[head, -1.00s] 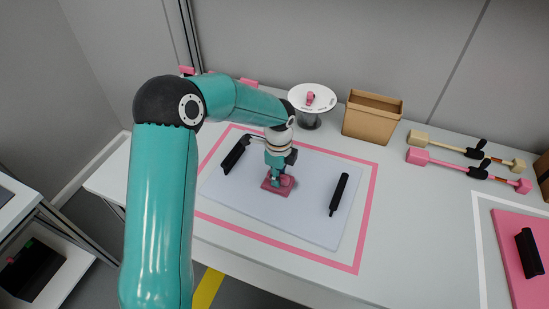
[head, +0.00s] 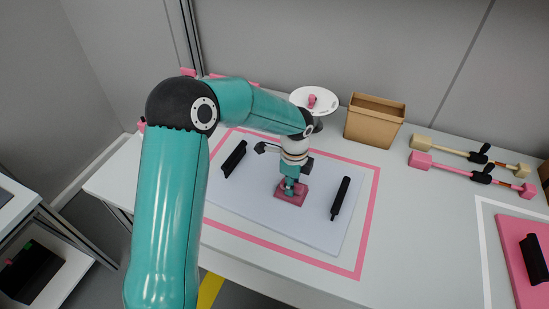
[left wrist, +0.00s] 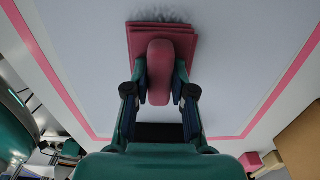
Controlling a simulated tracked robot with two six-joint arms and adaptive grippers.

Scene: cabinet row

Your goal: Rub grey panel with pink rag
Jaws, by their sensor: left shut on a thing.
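The grey panel (head: 245,202) lies flat on the table inside a pink outline, with black handles at its left and right ends. The pink rag (head: 291,197), a flat pad with a rounded grip, rests on the panel right of its middle. The panel under the rag is hidden. My right gripper is not in view.
Behind the panel stand a white round stand (head: 314,98) with a small pink item and an open brown box (head: 375,119). Cream and pink tools lie at the right rear. A pink board (head: 521,258) with a black handle is at far right. The table between is clear.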

